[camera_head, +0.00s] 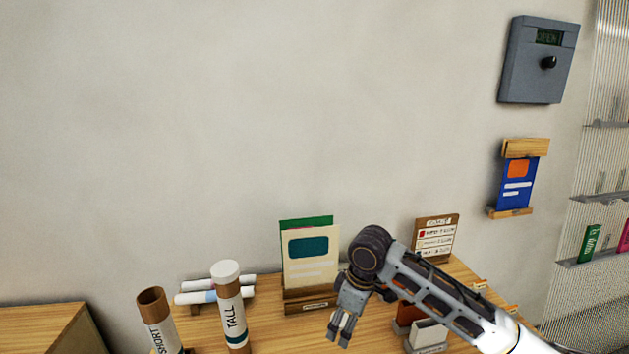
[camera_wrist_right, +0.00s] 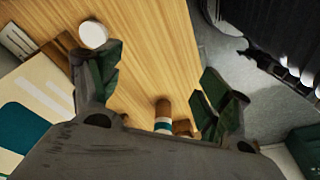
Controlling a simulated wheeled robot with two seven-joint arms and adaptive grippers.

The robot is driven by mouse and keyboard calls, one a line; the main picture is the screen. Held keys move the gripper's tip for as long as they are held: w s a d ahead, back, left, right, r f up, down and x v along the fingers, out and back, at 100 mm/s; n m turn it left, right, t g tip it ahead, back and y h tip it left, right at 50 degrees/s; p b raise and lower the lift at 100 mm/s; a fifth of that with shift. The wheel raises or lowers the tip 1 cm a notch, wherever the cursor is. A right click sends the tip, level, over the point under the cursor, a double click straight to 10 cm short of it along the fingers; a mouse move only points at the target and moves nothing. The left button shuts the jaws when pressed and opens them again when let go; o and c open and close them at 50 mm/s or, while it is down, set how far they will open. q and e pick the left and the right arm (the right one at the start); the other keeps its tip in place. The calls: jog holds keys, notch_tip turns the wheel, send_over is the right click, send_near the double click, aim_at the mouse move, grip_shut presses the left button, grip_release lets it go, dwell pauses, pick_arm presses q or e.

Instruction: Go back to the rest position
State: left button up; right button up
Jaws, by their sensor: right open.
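My right arm comes in from the lower right in the head view. Its gripper (camera_head: 340,334) points down over the wooden table (camera_head: 262,325), in front of the cream card. In the right wrist view the two dark fingers (camera_wrist_right: 163,88) are spread apart with nothing between them. The tabletop (camera_wrist_right: 150,60) shows beyond them. My left gripper is not in the head view.
A tube marked TALL (camera_head: 229,305), a tube marked SHORT (camera_head: 158,322) and white rolls (camera_head: 195,296) stand or lie left. A cream card (camera_head: 312,262) and a list board (camera_head: 436,238) stand behind the arm. A grey box (camera_head: 538,60) hangs on the wall.

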jog(key=shift+s+a+f+m+t+y, duration=1.05)
jog(key=shift+s+f+m, duration=0.95)
jog(key=shift+s+f, duration=2.75)
jog(key=s+d+f+m+h, duration=0.2)
jog(key=s+d+f+m, duration=0.1)
jog(key=s+d, duration=0.4)
jog(key=s+d+f+m+h, duration=0.2)
jog(key=s+d+f+m, duration=0.15)
jog(key=d, duration=0.65)
jog(key=s+f+b, duration=0.2)
jog(key=f+b, duration=0.1)
jog(key=f, duration=1.6)
jog(key=s+f+b, duration=0.2)
jog(key=f, duration=1.8)
jog(key=s+d+f+g+b, duration=0.1)
jog(key=s+d+f+b, duration=0.1)
jog(key=s+f, duration=0.9)
jog(key=s+d+f+g+b, duration=0.1)
jog(key=s+d+f+b, duration=0.1)
jog(key=s+f, duration=0.8)
notch_tip(320, 180, down, 3)
jog(key=shift+s+d+f+b, duration=0.15)
jog(key=shift+s+d+b, duration=0.15)
jog(key=shift+b, duration=0.2)
